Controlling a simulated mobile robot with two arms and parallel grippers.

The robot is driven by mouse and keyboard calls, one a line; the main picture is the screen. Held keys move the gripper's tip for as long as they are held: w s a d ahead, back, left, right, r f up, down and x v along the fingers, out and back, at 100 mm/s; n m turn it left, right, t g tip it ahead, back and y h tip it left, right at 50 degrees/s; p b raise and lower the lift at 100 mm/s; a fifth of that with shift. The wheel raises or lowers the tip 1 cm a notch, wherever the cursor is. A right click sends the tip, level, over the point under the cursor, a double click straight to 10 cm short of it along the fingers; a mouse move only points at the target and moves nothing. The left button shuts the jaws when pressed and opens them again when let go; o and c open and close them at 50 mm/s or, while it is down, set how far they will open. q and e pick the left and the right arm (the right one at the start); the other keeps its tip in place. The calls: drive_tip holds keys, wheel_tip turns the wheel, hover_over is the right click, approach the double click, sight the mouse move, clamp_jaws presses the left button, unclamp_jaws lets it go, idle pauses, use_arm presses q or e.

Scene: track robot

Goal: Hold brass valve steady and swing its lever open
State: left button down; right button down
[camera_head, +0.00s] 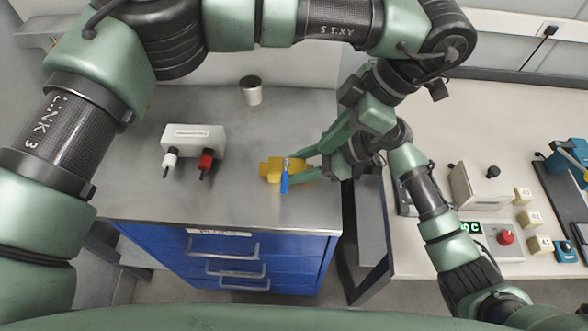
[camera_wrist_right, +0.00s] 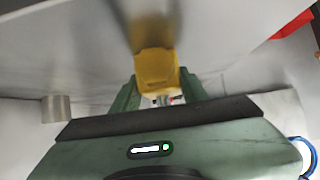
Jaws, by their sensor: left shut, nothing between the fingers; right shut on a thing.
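The brass valve (camera_head: 272,168) is yellow and lies on the grey worktop of the blue cabinet. Its blue lever (camera_head: 284,184) points toward the cabinet's front, crosswise to the body. My right gripper (camera_head: 301,169) comes from the right and is shut on the right end of the valve body. The right wrist view shows the valve (camera_wrist_right: 155,66) between its two fingers. My left gripper (camera_head: 342,128) is shut and empty, above and right of the valve. The arms overlap there, so its fingertips are hard to make out. The lever is not clear in the wrist view.
A white box (camera_head: 193,138) with a white and a red connector stands left on the worktop (camera_head: 130,195). A metal cup (camera_head: 250,91) stands at the back. On the right, a pale table holds a red-button panel (camera_head: 490,238) and several numbered blocks. The worktop before the valve is clear.

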sight(286, 182)
use_arm(q)
drive_tip(key=shift+s+d+r+n+y, duration=0.25)
drive_tip(key=shift+d+r+n+y, duration=0.1)
drive_tip(key=shift+r, duration=0.15)
drive_tip(key=shift+f, duration=0.1)
drive_tip(key=x, duration=1.4)
drive_tip(key=shift+a, duration=0.1)
